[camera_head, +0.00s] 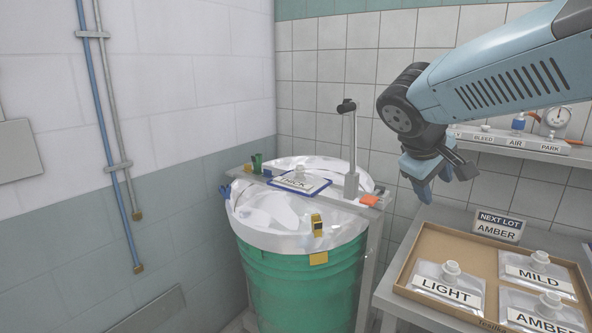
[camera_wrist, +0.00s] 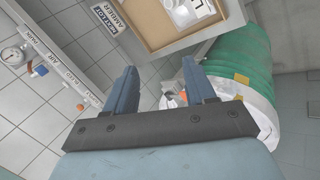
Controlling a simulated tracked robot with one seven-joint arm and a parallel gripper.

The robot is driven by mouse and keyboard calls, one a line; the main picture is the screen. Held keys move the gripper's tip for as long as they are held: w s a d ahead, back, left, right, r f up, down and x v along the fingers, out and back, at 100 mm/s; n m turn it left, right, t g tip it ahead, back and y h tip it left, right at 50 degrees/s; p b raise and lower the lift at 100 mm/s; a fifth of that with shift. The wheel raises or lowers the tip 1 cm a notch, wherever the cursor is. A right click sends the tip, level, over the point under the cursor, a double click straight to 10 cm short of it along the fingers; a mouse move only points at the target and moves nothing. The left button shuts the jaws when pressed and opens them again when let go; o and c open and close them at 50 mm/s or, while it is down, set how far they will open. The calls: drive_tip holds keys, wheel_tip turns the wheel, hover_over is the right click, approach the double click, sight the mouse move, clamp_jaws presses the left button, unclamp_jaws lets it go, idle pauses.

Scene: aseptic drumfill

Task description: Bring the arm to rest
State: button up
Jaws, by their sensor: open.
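My arm reaches in from the upper right in the head view. My gripper (camera_head: 432,180) hangs in the air between the green drum (camera_head: 305,285) and the tray, above and apart from both. In the wrist view the gripper (camera_wrist: 160,90) has its two blue fingers spread wide with nothing between them. The drum is lined with a clear bag, and a pouch on a blue-edged plate (camera_head: 300,182) lies across its top. The label on that pouch is partly unreadable.
A cardboard tray (camera_head: 412,262) on a grey table holds pouches labelled LIGHT (camera_head: 448,284), MILD (camera_head: 538,272) and AMBER (camera_head: 545,312). A NEXT LOT AMBER sign (camera_head: 499,227) stands behind it. A wall shelf (camera_head: 510,149) carries a gauge (camera_head: 556,117). A post (camera_head: 352,150) rises beside the drum's top.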

drive_tip(key=s+a+f+m+y, duration=0.3)
drive_tip(key=s+m+y, duration=0.2)
drive_tip(key=s, duration=0.6)
drive_tip(key=shift+f+t+y, duration=0.2)
drive_tip(key=shift+t+y, duration=0.2)
drive_tip(key=shift+y, duration=0.1)
